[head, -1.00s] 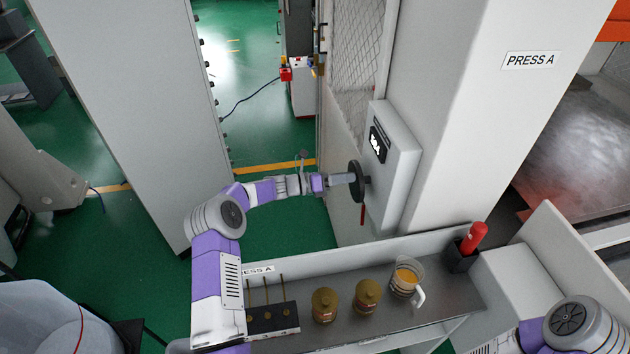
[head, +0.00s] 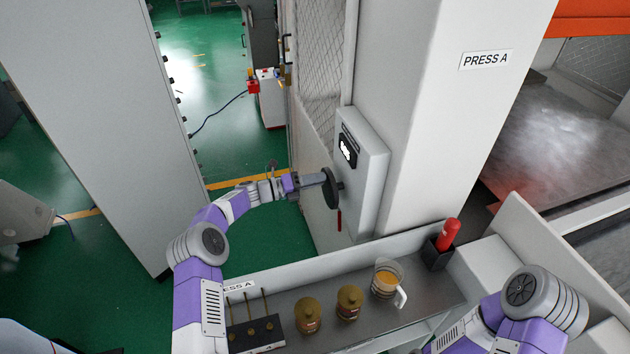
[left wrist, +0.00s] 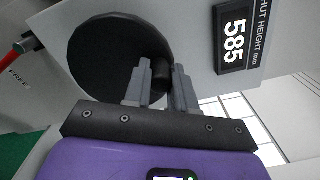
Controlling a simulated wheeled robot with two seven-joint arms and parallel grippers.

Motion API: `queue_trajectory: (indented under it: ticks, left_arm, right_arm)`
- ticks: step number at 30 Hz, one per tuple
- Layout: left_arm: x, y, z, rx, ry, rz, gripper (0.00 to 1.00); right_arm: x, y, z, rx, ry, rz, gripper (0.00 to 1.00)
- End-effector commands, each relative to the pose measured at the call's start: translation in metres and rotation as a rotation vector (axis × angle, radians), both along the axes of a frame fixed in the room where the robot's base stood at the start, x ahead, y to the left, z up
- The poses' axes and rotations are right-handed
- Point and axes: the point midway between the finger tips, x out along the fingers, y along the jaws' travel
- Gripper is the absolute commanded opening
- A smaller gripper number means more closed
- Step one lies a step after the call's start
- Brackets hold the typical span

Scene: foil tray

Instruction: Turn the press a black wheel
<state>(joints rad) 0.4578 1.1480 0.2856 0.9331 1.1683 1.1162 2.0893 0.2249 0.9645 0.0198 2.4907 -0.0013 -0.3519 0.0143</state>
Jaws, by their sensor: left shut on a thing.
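The black wheel (head: 332,188) is mounted on the grey control box (head: 368,165) on the side of press A. In the left wrist view the wheel (left wrist: 105,60) is a dark disc with a short black knob (left wrist: 161,72) near its rim. My left gripper (head: 322,180) reaches the wheel from the left. In the left wrist view its two fingers (left wrist: 160,85) are shut on the knob.
A red-handled lever (head: 339,220) hangs below the wheel. The shelf (head: 420,290) in front holds two brass-coloured pots (head: 349,302), a jug of amber liquid (head: 387,279), a rack of rods (head: 255,333) and a red-topped holder (head: 437,254). A tall grey cabinet stands left.

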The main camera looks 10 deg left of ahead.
Motion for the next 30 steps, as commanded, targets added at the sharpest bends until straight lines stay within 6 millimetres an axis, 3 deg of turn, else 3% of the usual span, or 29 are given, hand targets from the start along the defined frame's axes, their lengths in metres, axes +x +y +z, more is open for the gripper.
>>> queue_trajectory:
  ticks: [6,7,11,21,30]
  left_arm:
    - [0.000,-0.001,0.000,-0.003,0.001,-0.001,0.00]
    - [0.000,-0.001,0.000,-0.003,0.001,-0.001,0.30]
    - [0.000,-0.001,0.000,-0.002,0.000,-0.001,0.50]
    - [-0.002,0.003,0.000,0.000,0.000,0.001,0.51]
    - [-0.026,0.044,-0.002,0.000,0.000,0.003,0.51]
  right_arm:
    - [0.000,0.000,0.000,0.000,0.000,0.000,0.43]
    - [0.000,0.000,0.000,0.000,0.000,0.000,0.43]
    - [0.000,0.000,0.000,0.000,0.000,0.000,0.43]
    - [0.000,0.000,-0.001,0.000,0.000,0.000,0.43]
    - [0.000,0.000,-0.010,0.000,0.000,0.000,0.43]
